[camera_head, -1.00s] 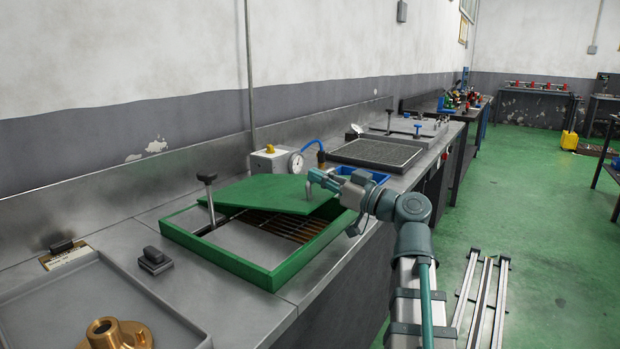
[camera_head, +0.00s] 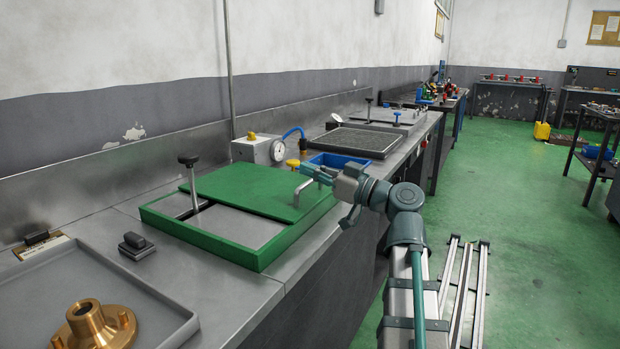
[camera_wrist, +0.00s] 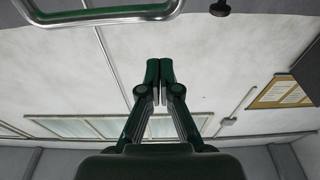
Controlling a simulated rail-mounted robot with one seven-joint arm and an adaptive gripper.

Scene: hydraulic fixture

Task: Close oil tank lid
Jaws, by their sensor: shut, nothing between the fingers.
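The oil tank is a green rectangular frame (camera_head: 200,246) set in the metal bench. Its flat green lid (camera_head: 245,193) lies low and nearly level over the back and right part. A grey area (camera_head: 240,226) shows between the lid and the front rim. A bent metal handle (camera_head: 303,187) stands at the lid's right side; a metal loop, probably this handle, crosses the top of the wrist view (camera_wrist: 100,17). My gripper (camera_head: 304,168) is shut and empty, just above and behind the handle. In the wrist view its fingertips (camera_wrist: 165,63) are together. Contact with the handle cannot be told.
A black-knobbed post (camera_head: 191,180) rises at the tank's left. A gauge box (camera_head: 260,148), yellow knob (camera_head: 293,163) and blue tray (camera_head: 340,166) stand behind it. A brass fitting (camera_head: 92,325) sits in the grey tray at front left. The floor at right is mostly clear.

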